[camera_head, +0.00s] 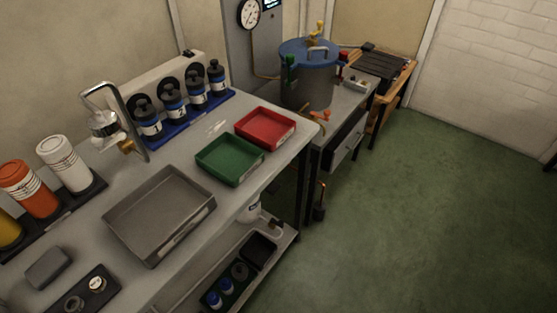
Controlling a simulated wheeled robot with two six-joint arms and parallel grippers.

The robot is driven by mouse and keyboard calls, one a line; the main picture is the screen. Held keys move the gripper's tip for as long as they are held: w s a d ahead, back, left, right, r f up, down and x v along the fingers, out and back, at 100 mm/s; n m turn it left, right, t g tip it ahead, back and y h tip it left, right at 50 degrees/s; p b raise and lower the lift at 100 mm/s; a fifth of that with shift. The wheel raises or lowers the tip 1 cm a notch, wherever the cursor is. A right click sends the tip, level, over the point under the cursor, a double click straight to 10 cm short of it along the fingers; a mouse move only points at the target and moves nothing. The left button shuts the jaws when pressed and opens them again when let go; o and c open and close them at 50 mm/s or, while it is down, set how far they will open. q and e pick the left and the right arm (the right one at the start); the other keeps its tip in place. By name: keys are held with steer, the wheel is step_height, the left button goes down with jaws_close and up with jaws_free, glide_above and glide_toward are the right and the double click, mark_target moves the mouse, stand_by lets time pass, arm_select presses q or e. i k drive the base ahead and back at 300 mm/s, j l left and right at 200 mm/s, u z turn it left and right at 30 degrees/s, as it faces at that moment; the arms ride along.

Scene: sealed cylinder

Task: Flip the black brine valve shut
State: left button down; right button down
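A large grey cylinder (308,88) with a blue lid (308,51) stands on the far bench. A yellow valve (319,30) rises above its lid, a green handle (290,62) is at its left side, and an orange tap-like fitting (319,116) is low at its front. A small dark object (319,207) hangs or stands below the bench's left end. I cannot tell which part, if any, is the black brine valve, or whether it is open. Neither of my grippers is in view.
The near bench holds a grey tray (159,214), a green tray (230,159), a red tray (265,128) and several dark bottles on a blue rack (190,122). A tall metal tap (130,112) stands behind the grey tray. The green floor (420,210) is clear at right.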

mark_target(280, 224)
steer(key=i+l, duration=0.15)
steer(key=l, duration=0.2)
steer(key=i+l, duration=0.1)
steer(key=l, duration=0.3)
steer(key=i+l+u, duration=0.1)
steer(key=l, duration=0.25)
steer(key=i+l, duration=0.15)
steer(key=l, duration=0.25)
steer(key=i+l, duration=0.15)
steer(key=l, duration=0.2)
steer(key=i+l, duration=0.1)
steer(key=l, duration=0.3)
steer(key=j+u, duration=0.05)
